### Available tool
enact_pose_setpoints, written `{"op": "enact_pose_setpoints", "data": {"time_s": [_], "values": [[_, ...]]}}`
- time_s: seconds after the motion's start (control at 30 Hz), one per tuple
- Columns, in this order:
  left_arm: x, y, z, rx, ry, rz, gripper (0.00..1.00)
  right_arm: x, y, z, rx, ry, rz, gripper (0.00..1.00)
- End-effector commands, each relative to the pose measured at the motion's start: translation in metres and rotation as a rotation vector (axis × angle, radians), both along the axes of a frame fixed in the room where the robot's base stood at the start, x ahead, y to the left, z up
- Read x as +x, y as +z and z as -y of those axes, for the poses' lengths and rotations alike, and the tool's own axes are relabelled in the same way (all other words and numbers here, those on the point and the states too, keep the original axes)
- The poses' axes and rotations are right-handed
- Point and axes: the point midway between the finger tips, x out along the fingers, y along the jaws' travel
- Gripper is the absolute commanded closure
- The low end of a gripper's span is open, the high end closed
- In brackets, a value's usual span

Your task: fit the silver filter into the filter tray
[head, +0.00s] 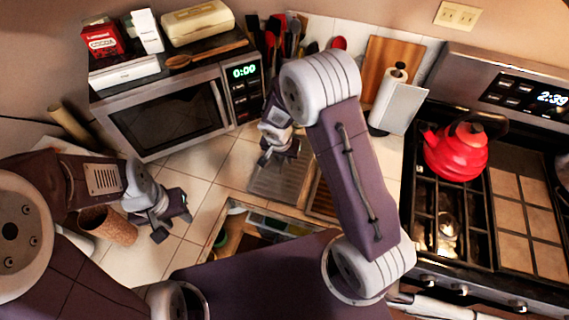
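A flat silver-grey ribbed panel (277,182) lies on the counter in the middle of the head view. It may be the silver filter or its tray; I cannot tell which. My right arm hides part of its right side. My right gripper (279,157) is over the panel's far edge, pointing down. Whether it touches the panel, and whether its fingers are shut, is unclear. My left gripper (172,225) is over the counter to the left, with its fingers apart and nothing visible between them. No separate filter tray can be made out.
An open drawer (222,240) with items lies below the counter edge. A microwave (165,115), a paper towel holder (398,108) and utensils stand behind. The stove with a red kettle (457,152) is right.

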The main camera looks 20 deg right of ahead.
Motion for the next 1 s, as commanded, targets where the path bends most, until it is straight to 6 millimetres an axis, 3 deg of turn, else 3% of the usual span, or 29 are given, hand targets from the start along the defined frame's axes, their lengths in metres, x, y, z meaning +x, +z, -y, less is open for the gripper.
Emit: {"op": "enact_pose_setpoints", "data": {"time_s": [0.03, 0.07, 0.1, 1.0], "values": [[0.0000, 0.0000, 0.0000, 0.000, 0.000, 0.000, 0.64, -0.0002, 0.0001, 0.0000, 0.000, 0.000, 0.000, 0.91], [0.0000, 0.0000, 0.0000, 0.000, 0.000, 0.000, 0.64, -0.0002, 0.0001, 0.0000, 0.000, 0.000, 0.000, 0.99], [0.0000, 0.0000, 0.0000, 0.000, 0.000, 0.000, 0.64, -0.0001, 0.0002, 0.0001, 0.000, 0.000, 0.000, 1.00], [0.0000, 0.0000, 0.0000, 0.000, 0.000, 0.000, 0.64, -0.0002, 0.0004, 0.0001, -0.001, 0.000, -0.001, 1.00]]}}
